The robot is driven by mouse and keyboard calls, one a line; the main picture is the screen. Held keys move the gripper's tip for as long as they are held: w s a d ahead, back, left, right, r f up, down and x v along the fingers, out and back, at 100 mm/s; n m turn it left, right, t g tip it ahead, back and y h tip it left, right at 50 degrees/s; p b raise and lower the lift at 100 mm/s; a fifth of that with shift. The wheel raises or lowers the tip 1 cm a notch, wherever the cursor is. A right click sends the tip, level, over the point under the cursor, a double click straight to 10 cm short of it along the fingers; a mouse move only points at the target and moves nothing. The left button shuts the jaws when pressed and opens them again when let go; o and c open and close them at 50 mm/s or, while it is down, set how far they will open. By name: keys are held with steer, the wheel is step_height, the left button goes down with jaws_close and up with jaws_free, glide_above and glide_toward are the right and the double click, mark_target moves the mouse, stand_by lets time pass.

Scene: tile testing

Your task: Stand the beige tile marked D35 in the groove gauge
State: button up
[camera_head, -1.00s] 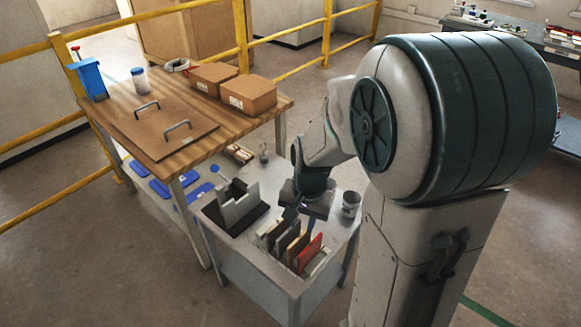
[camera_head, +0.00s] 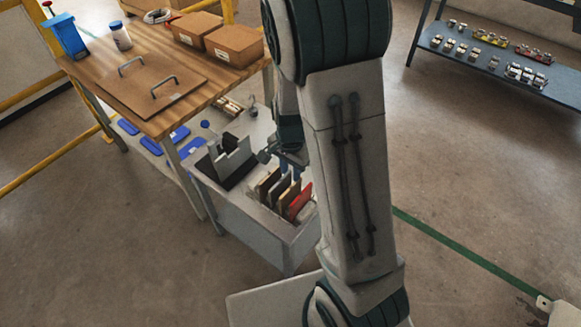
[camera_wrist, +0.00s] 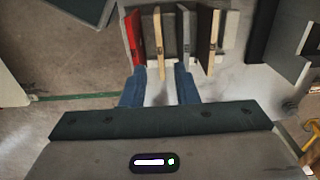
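A rack of upright tiles (camera_head: 250,193) stands on the low grey bench. It holds a red tile (camera_wrist: 135,38), a beige tile (camera_wrist: 159,35), a grey tile (camera_wrist: 185,30) and another tile with a beige edge (camera_wrist: 210,40). Their marks are too small to read, so I cannot tell which is D35. My gripper (camera_wrist: 161,78) is open, its blue fingers apart, with the beige tile's near end in line with the gap. I cannot tell whether it is between them. A black block with grey upright plates (camera_head: 232,158), probably the groove gauge, stands left of the rack.
A wooden table (camera_head: 190,100) with boxes (camera_head: 236,42), a handled board (camera_head: 150,88) and a blue device (camera_head: 66,36) stands behind left. Blue pieces (camera_head: 155,148) lie on the shelf below. My arm covers the bench's right side in the head view.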

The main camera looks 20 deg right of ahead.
mark_target(290, 187)
steer(key=shift+f+b, duration=3.15)
steer(key=shift+f, duration=1.15)
jaws_close()
steer(key=shift+r, duration=0.1)
step_height(290, 187, up, 11)
steer(key=p, duration=0.9)
steer(key=shift+p, duration=0.4)
